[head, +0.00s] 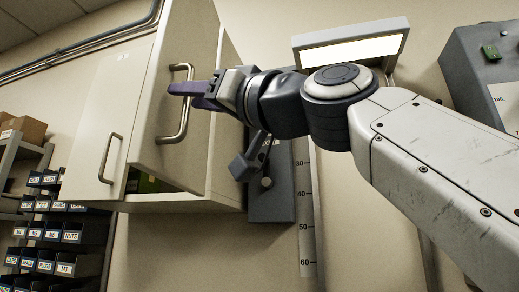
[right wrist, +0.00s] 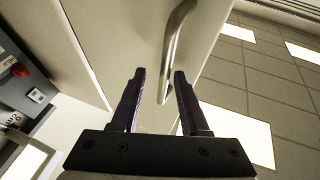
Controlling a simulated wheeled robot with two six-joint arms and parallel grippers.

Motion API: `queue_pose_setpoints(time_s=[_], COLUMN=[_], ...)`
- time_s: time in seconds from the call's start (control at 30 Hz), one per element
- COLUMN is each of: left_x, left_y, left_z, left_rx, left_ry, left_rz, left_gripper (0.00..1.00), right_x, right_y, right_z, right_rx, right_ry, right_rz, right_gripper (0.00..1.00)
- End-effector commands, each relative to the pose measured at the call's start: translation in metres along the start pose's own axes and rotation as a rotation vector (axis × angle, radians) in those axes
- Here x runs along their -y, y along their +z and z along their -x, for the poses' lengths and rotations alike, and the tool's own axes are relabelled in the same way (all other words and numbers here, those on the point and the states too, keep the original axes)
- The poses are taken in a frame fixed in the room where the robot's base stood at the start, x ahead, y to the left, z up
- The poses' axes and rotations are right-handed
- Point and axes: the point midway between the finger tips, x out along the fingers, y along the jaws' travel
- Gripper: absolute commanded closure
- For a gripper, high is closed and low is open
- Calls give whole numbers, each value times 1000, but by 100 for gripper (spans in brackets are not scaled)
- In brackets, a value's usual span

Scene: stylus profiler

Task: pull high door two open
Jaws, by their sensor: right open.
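A pale wall cabinet has two doors. The right door (head: 196,60) stands partly open, swung out from the cabinet, with a gap along its lower left side. Its metal bar handle (head: 183,125) runs upright; it also shows in the right wrist view (right wrist: 174,45). My right gripper (head: 178,88) is at the handle's upper part, its purple fingers open. In the right wrist view the fingers (right wrist: 158,80) stand apart with the handle's end between them, closer to the right finger; contact cannot be told. The left door (head: 92,110) looks shut. My left gripper is not in view.
Shelves with several dark labelled bins (head: 55,235) stand at the lower left. A grey wall unit (head: 275,185) and an upright scale (head: 305,215) are right of the cabinet. A lamp (head: 350,45) and a grey box (head: 485,70) are farther right.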

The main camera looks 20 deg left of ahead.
Motion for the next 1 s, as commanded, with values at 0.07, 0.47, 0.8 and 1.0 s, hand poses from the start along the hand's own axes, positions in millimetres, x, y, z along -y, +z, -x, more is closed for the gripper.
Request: queue_pose_setpoints(time_s=[0.07,0.47,0.8,1.0], left_x=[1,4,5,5], left_y=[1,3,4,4], left_z=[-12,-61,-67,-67], left_rx=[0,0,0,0], left_ry=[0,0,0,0], left_rz=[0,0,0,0], left_gripper=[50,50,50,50], right_x=[-1,-1,0,0], right_y=[4,4,0,0], right_z=[11,85,101,101], right_rx=[-1,-3,-1,-1], right_ry=[3,5,1,1], right_rz=[2,2,0,0], right_gripper=[55,55,55,55])
